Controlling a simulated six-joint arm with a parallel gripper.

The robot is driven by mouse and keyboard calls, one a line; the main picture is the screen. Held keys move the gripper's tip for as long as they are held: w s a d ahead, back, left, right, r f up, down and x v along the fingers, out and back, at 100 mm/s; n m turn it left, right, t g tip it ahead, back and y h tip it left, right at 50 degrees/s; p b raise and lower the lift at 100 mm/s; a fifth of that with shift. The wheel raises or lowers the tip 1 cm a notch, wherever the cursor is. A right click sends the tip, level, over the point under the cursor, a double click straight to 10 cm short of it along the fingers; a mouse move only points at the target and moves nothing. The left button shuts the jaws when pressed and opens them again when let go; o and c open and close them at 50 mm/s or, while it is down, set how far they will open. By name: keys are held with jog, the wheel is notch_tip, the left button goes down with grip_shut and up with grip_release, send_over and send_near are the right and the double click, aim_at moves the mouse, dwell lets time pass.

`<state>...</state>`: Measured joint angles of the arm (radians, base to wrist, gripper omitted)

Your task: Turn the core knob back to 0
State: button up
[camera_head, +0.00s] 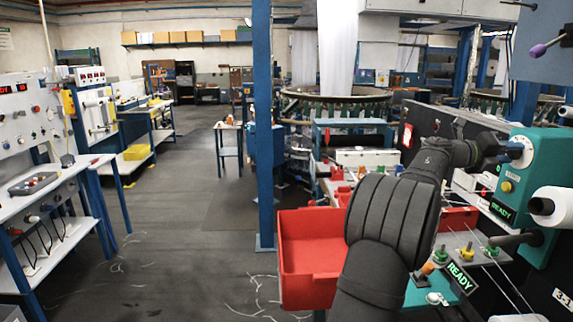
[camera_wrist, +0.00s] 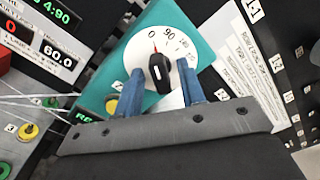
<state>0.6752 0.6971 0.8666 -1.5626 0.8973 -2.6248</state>
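The core knob (camera_wrist: 159,72) is black with a red pointer, on a white numbered dial (camera_wrist: 183,40) in the wrist view. Its pointer aims up between the 0 and the 90 marks, seemingly nearer the 0. The dial (camera_head: 521,152) also shows on a teal housing (camera_head: 545,190) at the right of the head view. My gripper (camera_wrist: 160,67) has two blue fingers, one on each side of the knob, with visible gaps. It is open and holds nothing. In the head view my gripper (camera_head: 503,150) is close to the dial, its fingertips hard to make out.
A white roll (camera_head: 553,206) sticks out below the dial on the teal housing. Thin threads run past several coloured buttons below. A red bin (camera_head: 306,262) and a blue post (camera_head: 263,130) stand left of my arm. Open floor lies further left.

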jog(key=a, duration=0.7)
dwell(0.6)
jog(key=s+a+f+m+t+y, duration=0.1)
jog(key=s+a+f+m+y, duration=0.4)
jog(key=s+a+m, duration=0.55)
jog(key=s+a+f+m+t+y, duration=0.1)
jog(key=s+a+f+m+y, duration=0.2)
jog(key=s+a+f+m, duration=0.75)
jog(key=s+a+f+m+t+y, duration=0.1)
jog(key=s+a+f+m, duration=0.3)
jog(key=a, duration=0.4)
jog(key=s+a+f+m+t+y, duration=0.1)
jog(key=s+a+f+m+y, duration=0.3)
jog(key=a, duration=0.5)
jog(key=s+a+f+m+t+y, duration=0.1)
jog(key=s+a+f+m+y, duration=0.1)
jog(key=s+a+f+m, duration=0.3)
jog(key=a+f, duration=0.2)
jog(key=a, duration=0.1)
jog(key=shift+a+f+m+y, duration=0.25)
jog(key=shift+f+m+y, duration=0.1)
jog(key=shift+m+y, duration=0.05)
